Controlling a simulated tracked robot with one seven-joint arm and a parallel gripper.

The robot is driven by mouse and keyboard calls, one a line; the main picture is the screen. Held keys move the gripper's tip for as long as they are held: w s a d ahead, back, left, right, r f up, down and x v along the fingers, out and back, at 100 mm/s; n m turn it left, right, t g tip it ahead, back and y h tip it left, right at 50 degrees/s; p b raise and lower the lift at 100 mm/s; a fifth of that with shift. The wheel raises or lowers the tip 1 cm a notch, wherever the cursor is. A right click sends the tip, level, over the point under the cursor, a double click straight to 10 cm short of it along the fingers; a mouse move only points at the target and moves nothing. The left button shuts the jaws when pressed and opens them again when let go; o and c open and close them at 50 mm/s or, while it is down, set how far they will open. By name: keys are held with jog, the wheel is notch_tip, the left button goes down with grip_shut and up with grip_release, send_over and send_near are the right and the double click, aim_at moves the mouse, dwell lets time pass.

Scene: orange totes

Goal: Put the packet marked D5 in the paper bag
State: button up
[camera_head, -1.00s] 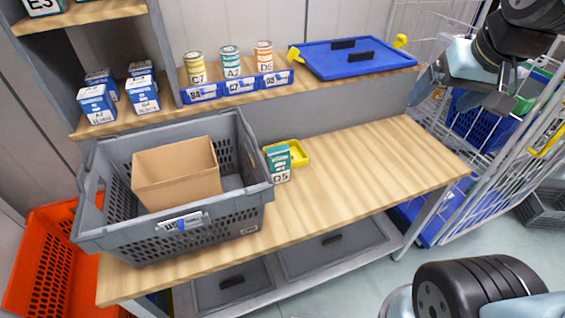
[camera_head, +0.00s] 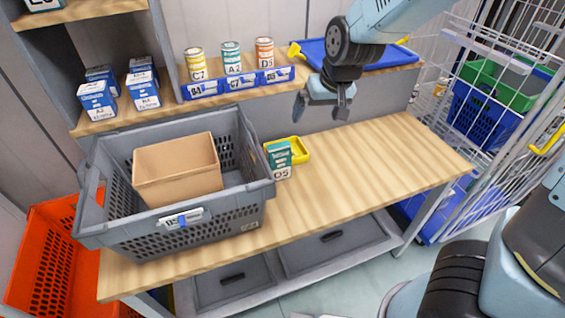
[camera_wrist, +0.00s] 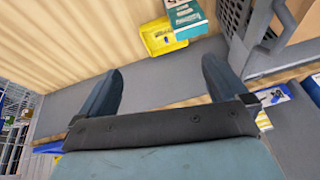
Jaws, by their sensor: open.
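The packet marked D5 (camera_head: 280,160) is a small teal and white box. It stands upright on the wooden bench, right of the grey crate and against a small yellow tray (camera_head: 299,146). In the wrist view the packet (camera_wrist: 186,18) is at the top, cut off by the frame edge, beside the yellow tray (camera_wrist: 158,40). The open brown paper bag (camera_head: 172,168) stands inside the grey crate (camera_head: 255,190). My gripper (camera_head: 325,112) is open and empty, above the back of the bench, up and right of the packet. Its two fingers (camera_wrist: 158,85) are spread apart in the wrist view.
A shelf behind holds tins (camera_head: 230,58), blue-and-white boxes (camera_head: 143,90) and a blue lid (camera_head: 310,50), partly behind my arm. An orange tote (camera_head: 40,260) is at lower left. A wire cage trolley (camera_head: 475,150) stands right. The bench's right half is clear.

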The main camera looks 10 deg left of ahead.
jog(key=n, duration=0.2)
send_near(279, 145)
jog(key=shift+x, duration=6.45)
jog(key=shift+d, duration=0.1)
jog(key=c, duration=1.1)
jog(key=shift+c, duration=0.3)
jog(key=shift+r+t, duration=0.15)
jog(key=shift+t, duration=0.15)
